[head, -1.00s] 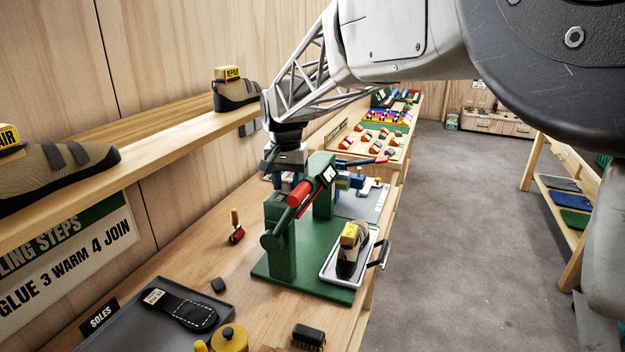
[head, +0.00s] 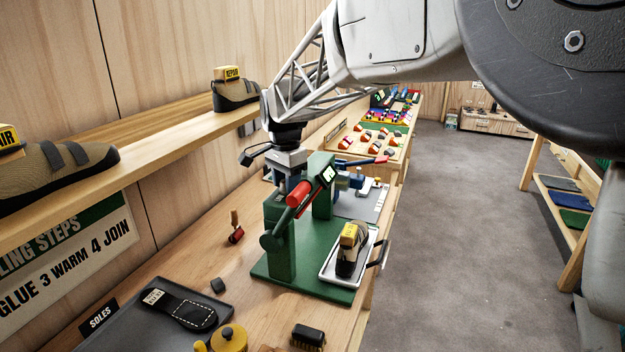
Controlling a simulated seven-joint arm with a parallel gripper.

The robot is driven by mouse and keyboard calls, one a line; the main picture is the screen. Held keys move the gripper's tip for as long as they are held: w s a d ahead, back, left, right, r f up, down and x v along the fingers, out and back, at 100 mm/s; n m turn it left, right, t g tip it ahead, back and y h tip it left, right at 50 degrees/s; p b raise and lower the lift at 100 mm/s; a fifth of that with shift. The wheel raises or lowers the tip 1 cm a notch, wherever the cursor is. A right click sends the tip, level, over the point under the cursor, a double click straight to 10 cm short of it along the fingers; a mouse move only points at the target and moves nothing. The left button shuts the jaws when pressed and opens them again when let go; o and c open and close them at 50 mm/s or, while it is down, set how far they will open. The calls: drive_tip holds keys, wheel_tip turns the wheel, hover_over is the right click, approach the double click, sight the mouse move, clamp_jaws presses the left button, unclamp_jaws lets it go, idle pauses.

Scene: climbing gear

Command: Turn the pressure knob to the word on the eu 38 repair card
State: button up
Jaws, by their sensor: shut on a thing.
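A green press (head: 322,245) stands on the bench with a red-handled lever (head: 299,194) across its front. The knob itself and the fingertips are mostly hidden by the press and lever. A small dark-and-white panel (head: 328,174) is on the press top; its words are too small to read. Yellow repair cards sit on shoes on the shelf: one at the back (head: 227,73), one at the left edge (head: 8,137). Their sizes are unreadable.
A shoe with a yellow tag (head: 348,235) sits in a metal tray (head: 330,272) on the press base. A dark tray with a sole (head: 188,309), a yellow pot (head: 229,339) and a brush (head: 308,336) lie in front. The wooden shelf (head: 170,120) runs close left of my arm.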

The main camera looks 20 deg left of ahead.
idle(0.3)
drive_tip(key=o, duration=0.9)
drive_tip(key=shift+r, duration=0.1)
drive_tip(key=shift+r, duration=3.85)
